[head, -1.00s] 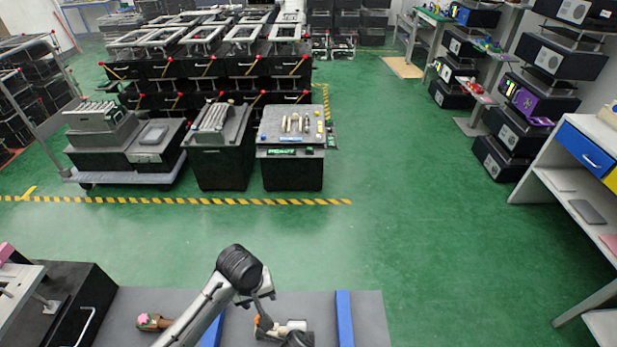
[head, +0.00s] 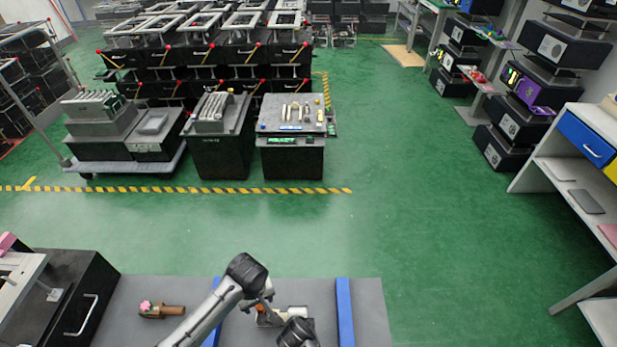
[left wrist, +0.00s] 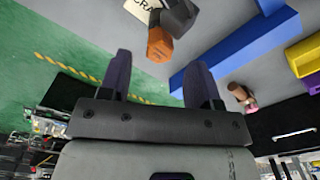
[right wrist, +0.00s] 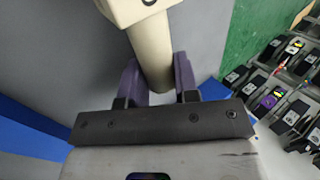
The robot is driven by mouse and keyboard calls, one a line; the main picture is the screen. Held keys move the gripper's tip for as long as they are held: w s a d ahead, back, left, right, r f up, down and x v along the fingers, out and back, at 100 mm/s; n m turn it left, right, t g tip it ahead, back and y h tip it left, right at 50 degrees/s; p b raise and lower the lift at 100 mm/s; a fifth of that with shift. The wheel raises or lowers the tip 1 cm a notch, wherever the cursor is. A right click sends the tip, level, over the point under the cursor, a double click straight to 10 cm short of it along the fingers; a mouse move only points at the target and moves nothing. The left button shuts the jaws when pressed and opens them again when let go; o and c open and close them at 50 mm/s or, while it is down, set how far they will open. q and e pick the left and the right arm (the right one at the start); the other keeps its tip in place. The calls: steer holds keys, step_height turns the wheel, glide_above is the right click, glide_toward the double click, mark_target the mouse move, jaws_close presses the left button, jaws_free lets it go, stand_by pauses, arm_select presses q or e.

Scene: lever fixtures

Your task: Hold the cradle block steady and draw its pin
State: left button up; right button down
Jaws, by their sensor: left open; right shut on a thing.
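The cradle block shows in the left wrist view as a cream-labelled block (left wrist: 141,9) with dark parts and letters "CRA", cut off at the top. An orange-brown end piece (left wrist: 159,45) sticks out towards my left gripper (left wrist: 158,78), which is open and empty, apart from it. In the head view the orange part (head: 264,317) lies low on the grey mat, partly behind my arms. My right gripper (right wrist: 154,80) is shut on a cream cylinder (right wrist: 151,48) joined to a cream block with a black mark (right wrist: 150,6).
Blue bars (head: 345,312) edge the grey mat (head: 368,310). A brown piece with a pink knob (head: 146,306) lies left of my left arm. A black drawer cabinet (head: 75,300) stands at the left.

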arm_select(q)
steer(key=shift+f, duration=1.65)
jaws_close()
